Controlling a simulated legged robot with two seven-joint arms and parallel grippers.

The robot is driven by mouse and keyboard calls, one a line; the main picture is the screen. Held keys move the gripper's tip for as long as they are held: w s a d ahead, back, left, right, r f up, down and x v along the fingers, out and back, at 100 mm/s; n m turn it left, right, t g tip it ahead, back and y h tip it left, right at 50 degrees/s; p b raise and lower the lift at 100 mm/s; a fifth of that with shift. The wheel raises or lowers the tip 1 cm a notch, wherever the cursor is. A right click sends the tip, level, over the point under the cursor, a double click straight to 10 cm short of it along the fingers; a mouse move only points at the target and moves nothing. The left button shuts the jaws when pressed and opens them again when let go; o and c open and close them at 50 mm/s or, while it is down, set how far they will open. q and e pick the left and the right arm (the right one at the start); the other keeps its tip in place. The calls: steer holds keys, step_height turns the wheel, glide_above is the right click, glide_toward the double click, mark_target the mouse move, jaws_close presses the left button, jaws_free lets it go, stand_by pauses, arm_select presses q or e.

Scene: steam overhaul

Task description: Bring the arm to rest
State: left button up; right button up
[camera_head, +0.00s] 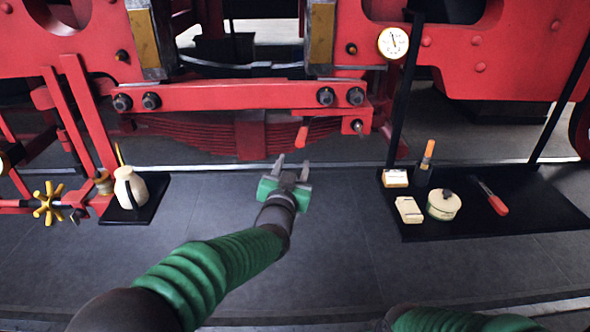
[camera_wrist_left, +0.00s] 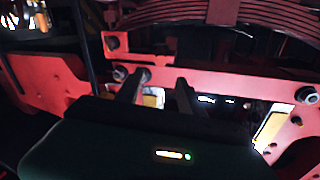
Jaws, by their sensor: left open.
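My left arm comes in from the lower left in the head view. Its gripper (camera_head: 292,167) is open and empty, in front of the red locomotive frame with its leaf spring (camera_head: 235,133). The two fingers point away from me toward the frame, under the red crossbar (camera_head: 235,95). In the left wrist view the two fingers (camera_wrist_left: 158,92) stand apart with nothing between them, and the red crossbar (camera_wrist_left: 220,82) shows beyond. Of my right arm only a green sleeve shows at the bottom edge of the head view; its gripper is out of view.
A black mat (camera_head: 470,228) at the right holds a cream pot (camera_head: 444,204), small boxes (camera_head: 409,209), an orange-topped item (camera_head: 428,155) and a red-handled tool (camera_head: 492,198). A cream jug (camera_head: 130,188) stands on a small mat at left, near a yellow handwheel (camera_head: 48,203). The middle floor is clear.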

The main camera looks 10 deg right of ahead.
arm_select(q)
steer(key=s+a+f+n+g+y+p, duration=0.3)
steer(key=s+a+f+g, duration=0.5)
steer(key=s+a+f, duration=0.65)
steer(key=s+a+f+n+g+y+p, duration=0.1)
steer(key=s+a, duration=0.4)
steer(key=s, duration=0.5)
steer(key=s+a+f+n+g+y+p, duration=0.1)
steer(key=s+a+f+g, duration=0.3)
steer(key=s, duration=0.6)
steer(key=shift+a+f+g+p, duration=0.2)
steer(key=shift+a+g+p, duration=0.3)
steer(key=shift+a+g, duration=0.5)
steer(key=shift+a, duration=0.25)
